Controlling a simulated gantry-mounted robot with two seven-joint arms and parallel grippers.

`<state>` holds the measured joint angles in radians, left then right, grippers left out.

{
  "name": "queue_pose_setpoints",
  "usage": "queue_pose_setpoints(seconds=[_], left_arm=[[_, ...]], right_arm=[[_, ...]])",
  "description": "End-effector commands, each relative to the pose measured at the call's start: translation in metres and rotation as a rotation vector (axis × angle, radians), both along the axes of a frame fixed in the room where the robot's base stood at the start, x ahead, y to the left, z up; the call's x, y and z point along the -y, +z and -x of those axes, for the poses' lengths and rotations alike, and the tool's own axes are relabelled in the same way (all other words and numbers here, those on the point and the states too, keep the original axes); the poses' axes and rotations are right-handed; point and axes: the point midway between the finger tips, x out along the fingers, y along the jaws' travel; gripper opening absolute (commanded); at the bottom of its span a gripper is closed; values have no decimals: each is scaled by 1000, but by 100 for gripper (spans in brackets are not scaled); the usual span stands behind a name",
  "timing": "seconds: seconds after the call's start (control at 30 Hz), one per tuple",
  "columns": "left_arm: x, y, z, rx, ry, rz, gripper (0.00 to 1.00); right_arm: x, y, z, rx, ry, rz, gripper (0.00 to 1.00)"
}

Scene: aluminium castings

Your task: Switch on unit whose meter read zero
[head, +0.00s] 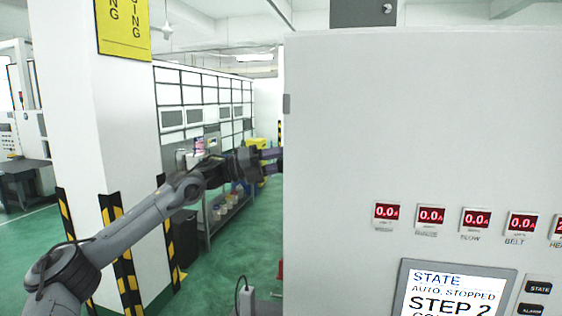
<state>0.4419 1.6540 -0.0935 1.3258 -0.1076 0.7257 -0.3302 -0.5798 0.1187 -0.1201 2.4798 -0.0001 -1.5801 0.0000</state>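A large white cabinet (400,120) fills the right half of the head view. Along it runs a row of red meters. The first meter (387,212), second meter (431,216), third meter (476,220) and BELT meter (520,225) each read 0.0 A. A further meter (557,227) is cut by the right edge and seems to start with 2. A screen (455,293) below reads "STATE AUTO, STOPPED STEP 2". No unit switches are visible. My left gripper (272,161) is at the cabinet's left edge, fingers apart, nothing seen between them. My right gripper is out of view.
STATE (538,287) and ALARM (531,310) buttons sit right of the screen. A white pillar (110,120) with yellow-black edge guards stands left, behind my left arm. A shelf bench (228,208) is behind.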

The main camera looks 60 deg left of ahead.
Motion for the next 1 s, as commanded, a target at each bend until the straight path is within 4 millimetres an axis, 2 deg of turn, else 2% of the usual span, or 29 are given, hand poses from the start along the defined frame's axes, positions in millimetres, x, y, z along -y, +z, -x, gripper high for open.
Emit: queue_pose_setpoints(seconds=[0.47, 0.5, 0.63, 0.67, 1.0], left_arm=[[0, 0, 0, 13, 0, -11, 12], [0, 0, 0, 13, 0, -11, 46], [0, 0, 0, 11, 0, -10, 65], [0, 0, 0, 11, 0, -10, 68], [-1, -1, 1, 11, 0, -10, 68]], right_arm=[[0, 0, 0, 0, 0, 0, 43], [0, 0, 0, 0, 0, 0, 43], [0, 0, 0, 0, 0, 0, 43], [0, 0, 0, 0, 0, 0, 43], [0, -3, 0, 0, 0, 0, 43]])
